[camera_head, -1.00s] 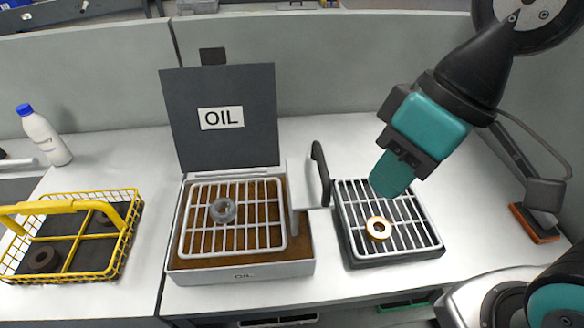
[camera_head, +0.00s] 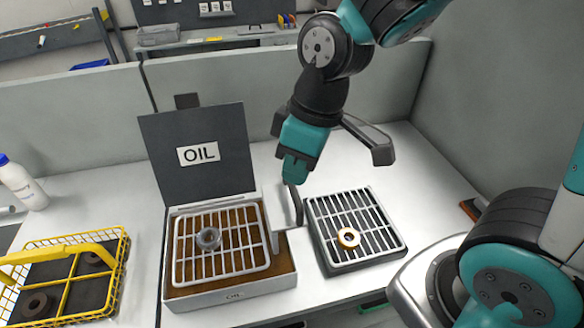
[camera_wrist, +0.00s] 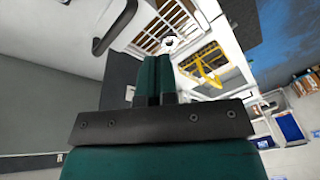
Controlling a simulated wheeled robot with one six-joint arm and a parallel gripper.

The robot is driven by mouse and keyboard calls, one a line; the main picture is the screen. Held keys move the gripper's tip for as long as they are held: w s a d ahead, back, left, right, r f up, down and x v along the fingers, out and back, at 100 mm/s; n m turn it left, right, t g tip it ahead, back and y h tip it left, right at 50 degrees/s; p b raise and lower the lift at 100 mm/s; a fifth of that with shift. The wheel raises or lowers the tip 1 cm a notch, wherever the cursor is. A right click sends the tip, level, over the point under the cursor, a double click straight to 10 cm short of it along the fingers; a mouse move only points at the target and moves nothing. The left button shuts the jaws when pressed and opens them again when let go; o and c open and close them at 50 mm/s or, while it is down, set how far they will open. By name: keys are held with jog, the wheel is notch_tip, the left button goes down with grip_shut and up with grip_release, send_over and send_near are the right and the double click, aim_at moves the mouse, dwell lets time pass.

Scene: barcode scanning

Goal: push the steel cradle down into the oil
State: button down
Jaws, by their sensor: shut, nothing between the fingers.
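The steel cradle (camera_head: 222,268) is a pale wire grid lying in the grey oil tray (camera_head: 230,294), with brown oil (camera_head: 284,262) showing around and through it. A grey ring (camera_head: 208,238) rests on the grid. A grey plate (camera_head: 283,206) and a dark curved handle (camera_head: 297,205) stand at its right side. My gripper (camera_head: 292,178) is shut and empty, pointing down near the top of that handle. I cannot tell whether they touch. The wrist view shows the closed fingers (camera_wrist: 153,66), with part of the cradle grid (camera_wrist: 160,28) beyond them.
The open lid marked OIL (camera_head: 198,155) stands behind the tray. A yellow wire basket (camera_head: 122,262) and a white bottle (camera_head: 22,187) are to the left.

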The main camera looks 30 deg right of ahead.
jog(key=n+h+p, duration=0.2)
jog(key=p, duration=0.2)
send_near(293, 186)
jog(key=shift+f+n, duration=0.3)
jog(key=shift+f, duration=0.25)
jog(key=f+b, duration=0.6)
jog(key=f, duration=0.1)
jog(key=shift+w+a, duration=0.15)
jog(key=shift+a, duration=0.1)
